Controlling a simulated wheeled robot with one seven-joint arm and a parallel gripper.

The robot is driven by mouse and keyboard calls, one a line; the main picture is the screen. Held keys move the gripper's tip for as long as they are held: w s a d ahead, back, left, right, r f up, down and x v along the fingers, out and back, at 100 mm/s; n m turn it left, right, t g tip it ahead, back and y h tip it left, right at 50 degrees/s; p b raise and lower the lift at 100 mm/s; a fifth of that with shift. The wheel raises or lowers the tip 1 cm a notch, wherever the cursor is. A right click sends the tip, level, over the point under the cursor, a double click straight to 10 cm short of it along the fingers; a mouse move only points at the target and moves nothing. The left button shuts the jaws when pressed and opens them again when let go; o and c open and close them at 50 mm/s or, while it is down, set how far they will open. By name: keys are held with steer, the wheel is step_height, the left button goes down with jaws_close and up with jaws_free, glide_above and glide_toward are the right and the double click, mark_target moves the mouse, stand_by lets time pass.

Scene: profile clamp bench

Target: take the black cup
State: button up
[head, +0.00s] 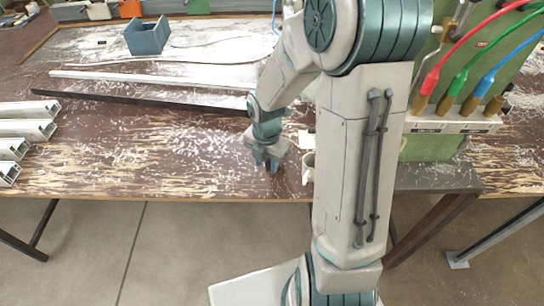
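I cannot make out a black cup in the head view; my arm covers part of the bench where one could be hidden. My gripper (266,164) points down over the front part of the bench, near its front edge. Its fingers are small and dark here, and I cannot tell whether they are apart or hold anything. A pale cup-like thing (307,168) stands just right of my gripper, partly hidden by my arm.
The worn brown bench (130,150) is strewn with pale shavings. Several metal profiles (25,130) lie at the left edge. A long dark bar (130,98), a white strip (140,78) and a blue bracket (147,37) lie farther back. A green machine with coloured hoses (470,90) stands right.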

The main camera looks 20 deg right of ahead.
steer(key=shift+f, duration=1.3)
jaws_close()
steer(key=shift+r, duration=0.1)
